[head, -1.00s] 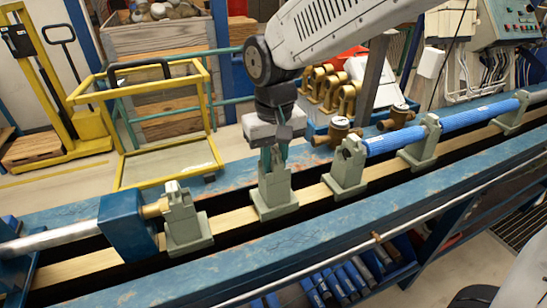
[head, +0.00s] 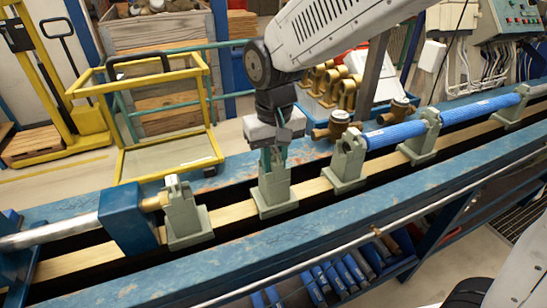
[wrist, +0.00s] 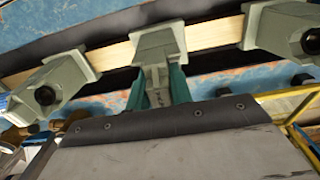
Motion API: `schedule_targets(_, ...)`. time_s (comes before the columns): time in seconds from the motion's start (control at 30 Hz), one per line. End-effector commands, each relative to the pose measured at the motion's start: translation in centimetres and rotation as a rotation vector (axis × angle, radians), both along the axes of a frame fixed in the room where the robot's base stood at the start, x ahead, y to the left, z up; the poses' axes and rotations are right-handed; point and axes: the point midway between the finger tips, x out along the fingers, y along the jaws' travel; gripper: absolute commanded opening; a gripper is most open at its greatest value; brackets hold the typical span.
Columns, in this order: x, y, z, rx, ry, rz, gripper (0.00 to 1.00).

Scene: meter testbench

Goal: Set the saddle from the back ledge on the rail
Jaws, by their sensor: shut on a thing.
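A grey-green saddle (head: 275,196) stands upright with its base on the wooden rail (head: 236,213), between two other saddles. My gripper (head: 273,160) is above it with its teal fingers shut on the saddle's upper part. In the wrist view the fingers (wrist: 158,88) close on both sides of the saddle (wrist: 157,46), whose wide base lies across the rail (wrist: 115,55). The base looks in contact with the rail, though its underside is hidden.
A saddle (head: 185,218) by the blue block (head: 127,219) stands to the left. Another saddle (head: 346,168) stands to the right, near the blue pipe (head: 395,136). Brass meters (head: 338,124) sit on the back ledge. Bare rail shows on both sides of the held saddle.

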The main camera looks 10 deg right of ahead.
Motion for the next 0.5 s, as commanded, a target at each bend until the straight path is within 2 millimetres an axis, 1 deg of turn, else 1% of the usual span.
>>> schedule_targets(0.5,0.04,0.02,-0.27,0.000,-0.001,0.000,0.00)
